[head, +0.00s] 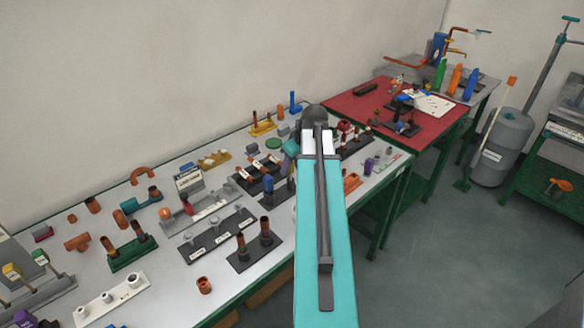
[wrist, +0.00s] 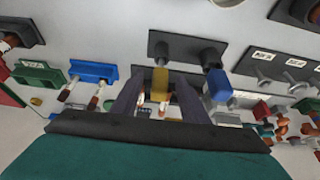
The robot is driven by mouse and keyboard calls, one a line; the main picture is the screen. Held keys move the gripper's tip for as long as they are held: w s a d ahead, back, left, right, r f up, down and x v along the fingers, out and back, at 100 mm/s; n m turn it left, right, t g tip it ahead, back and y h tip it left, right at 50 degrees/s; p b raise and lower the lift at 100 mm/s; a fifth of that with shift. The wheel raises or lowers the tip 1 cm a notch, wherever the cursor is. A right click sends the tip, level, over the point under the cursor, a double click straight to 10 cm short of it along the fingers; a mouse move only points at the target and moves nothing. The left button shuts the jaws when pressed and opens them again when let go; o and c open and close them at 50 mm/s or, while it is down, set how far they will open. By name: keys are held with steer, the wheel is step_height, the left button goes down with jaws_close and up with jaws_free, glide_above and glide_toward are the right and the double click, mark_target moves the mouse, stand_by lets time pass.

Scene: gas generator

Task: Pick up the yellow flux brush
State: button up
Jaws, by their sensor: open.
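In the wrist view, my gripper (wrist: 160,88) is open, its two dark fingers on either side of a small upright yellow piece (wrist: 160,80). This piece may be the yellow flux brush, but its shape is partly hidden and I cannot tell for sure. I cannot tell whether the fingers touch it. Pale, red-tipped rods show between the fingers. In the head view my teal arm reaches over the bench and hides the gripper and the spot below it.
A black plate with two dark posts (wrist: 185,48) and a blue block (wrist: 217,84) are close by. Blue (wrist: 93,72) and green (wrist: 38,75) holders stand to the left. The bench (head: 155,255) is crowded with fittings. A red-topped table (head: 420,112) stands beyond.

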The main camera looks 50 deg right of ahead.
steer(key=shift+w+f, duration=0.15)
stand_by(0.3)
steer(key=shift+p+x, duration=0.95)
steer(key=shift+x, duration=1.5)
steer(key=c, duration=1)
